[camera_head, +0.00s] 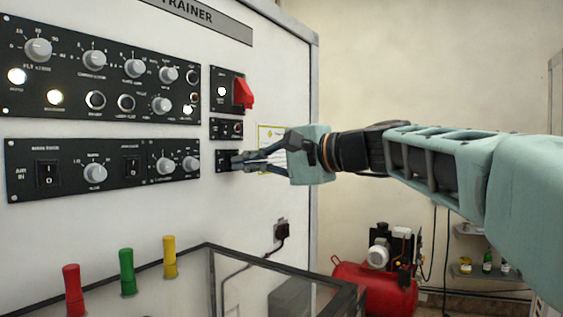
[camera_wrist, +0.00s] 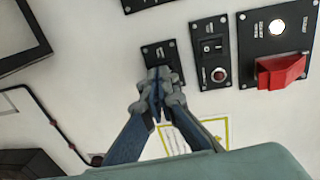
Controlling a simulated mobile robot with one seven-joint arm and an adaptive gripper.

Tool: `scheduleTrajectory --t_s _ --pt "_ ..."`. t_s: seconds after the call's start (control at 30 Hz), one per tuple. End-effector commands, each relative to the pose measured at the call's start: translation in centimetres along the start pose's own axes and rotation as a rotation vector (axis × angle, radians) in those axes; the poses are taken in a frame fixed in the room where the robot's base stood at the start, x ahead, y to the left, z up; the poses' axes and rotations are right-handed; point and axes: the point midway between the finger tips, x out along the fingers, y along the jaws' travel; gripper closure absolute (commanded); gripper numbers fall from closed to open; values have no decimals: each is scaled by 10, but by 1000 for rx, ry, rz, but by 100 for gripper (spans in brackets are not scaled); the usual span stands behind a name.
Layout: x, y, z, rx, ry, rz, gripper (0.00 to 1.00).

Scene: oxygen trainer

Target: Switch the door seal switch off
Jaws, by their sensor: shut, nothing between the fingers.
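My gripper (camera_head: 241,161) is shut and empty, its fingertips at a small black switch panel (camera_head: 222,157) low on the white trainer front. In the wrist view the closed fingertips (camera_wrist: 161,76) overlap the lower middle of that panel (camera_wrist: 152,51) and hide its switch. I cannot tell whether they touch it, or which way the switch is set. The panel's lettering is too small to read, so I cannot confirm that it is the door seal switch. Just above it, a second small panel (camera_head: 219,127) carries a rocker switch (camera_wrist: 212,46) and a red round button or lamp (camera_wrist: 219,75).
A red guarded switch (camera_head: 243,93) stands out above, beside a lit lamp (camera_head: 222,92). Large knob panels (camera_head: 75,75) lie to the left. Red (camera_head: 73,290), green (camera_head: 127,272) and yellow (camera_head: 169,257) posts stand below. A red compressor (camera_head: 375,288) sits on the right.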

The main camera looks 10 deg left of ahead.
Motion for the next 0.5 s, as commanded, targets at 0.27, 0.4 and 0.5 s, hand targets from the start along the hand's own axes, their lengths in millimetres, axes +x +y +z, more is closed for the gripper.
scheduleTrajectory --t_s 0.27,0.4,0.5 --pt "0 0 0 0 0 0 100" --pt "1 1 0 0 0 0 100" --pt "6 4 0 0 0 -1 100"
